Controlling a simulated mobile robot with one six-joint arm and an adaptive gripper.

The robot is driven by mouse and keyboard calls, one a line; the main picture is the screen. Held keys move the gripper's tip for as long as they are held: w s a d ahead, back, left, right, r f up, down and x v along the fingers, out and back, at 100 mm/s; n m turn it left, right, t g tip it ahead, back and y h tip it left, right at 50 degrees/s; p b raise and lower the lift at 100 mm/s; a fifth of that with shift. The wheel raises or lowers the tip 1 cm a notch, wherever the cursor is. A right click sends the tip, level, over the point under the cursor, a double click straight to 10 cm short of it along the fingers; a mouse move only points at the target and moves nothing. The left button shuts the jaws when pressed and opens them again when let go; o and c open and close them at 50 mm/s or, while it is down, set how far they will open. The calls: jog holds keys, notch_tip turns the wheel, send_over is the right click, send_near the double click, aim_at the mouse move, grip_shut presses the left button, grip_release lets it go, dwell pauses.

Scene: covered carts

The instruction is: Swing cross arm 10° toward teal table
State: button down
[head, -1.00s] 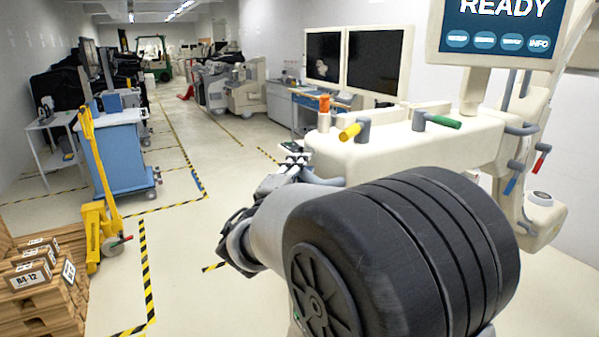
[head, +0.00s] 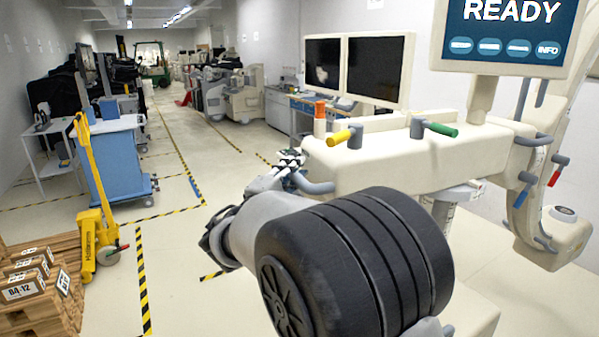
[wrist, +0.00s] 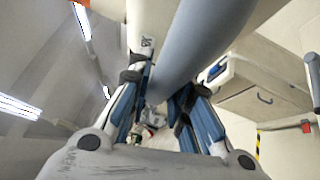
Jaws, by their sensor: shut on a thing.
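The cross arm (head: 385,165) is a long cream beam running across the right half of the head view, carrying yellow (head: 338,137) and green (head: 441,130) handles and an orange knob (head: 320,112). A grey curved bar (head: 314,186) sits at its left end. My gripper (head: 290,160) is at that end beside the bar, partly hidden by my arm. In the wrist view my gripper (wrist: 163,100) has its blue-padded fingers shut around a thick grey bar (wrist: 185,60). I cannot make out a teal table for certain.
A blue cart (head: 108,165) and yellow pallet jack (head: 95,215) stand at left, with boxes (head: 25,285) on wooden pallets at front left. Two dark monitors (head: 375,65) stand behind the beam. A READY screen (head: 510,30) rises above it. The striped aisle floor is open.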

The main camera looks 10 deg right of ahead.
jog(key=shift+w+a+r, duration=0.15)
jog(key=shift+w+a, duration=0.2)
jog(key=shift+w, duration=0.2)
jog(key=shift+w+f, duration=0.3)
jog(key=shift+w, duration=0.05)
jog(key=c, duration=1.8)
grip_release()
jog(key=shift+s, duration=0.1)
jog(key=shift+c, duration=0.2)
jog(key=shift+o, duration=1.3)
jog(key=shift+s+a+r, duration=0.15)
jog(key=shift+s+r, duration=0.05)
jog(key=shift+s, duration=0.3)
jog(key=shift+o, duration=0.7)
jog(key=shift+w+d+f, duration=0.15)
jog(key=shift+w+d, duration=0.05)
jog(key=shift+w, duration=0.05)
jog(key=shift+s, duration=0.15)
jog(key=v, duration=1.2)
jog(key=shift+a, duration=0.1)
